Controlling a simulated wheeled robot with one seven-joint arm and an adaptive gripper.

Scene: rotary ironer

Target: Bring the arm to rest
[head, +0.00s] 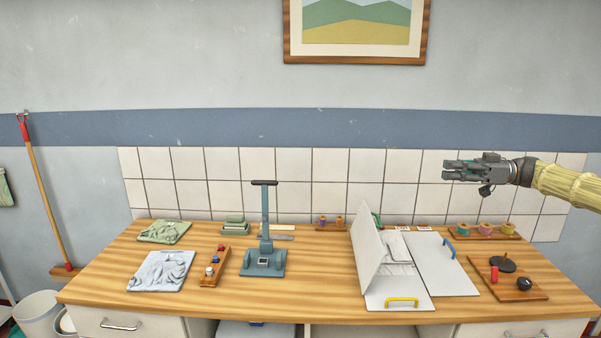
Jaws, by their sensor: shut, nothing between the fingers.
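My gripper (447,170) is at the right of the head view, in front of the tiled wall and well above the bench. Its fingers point left and are shut, with nothing between them. My arm comes in from the right edge in a pale yellow ribbed sleeve. The gripper touches nothing that I can see.
The wooden bench (325,300) bears a grey upright device (264,258) with a T-handle and white hinged panels (369,254), one raised.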

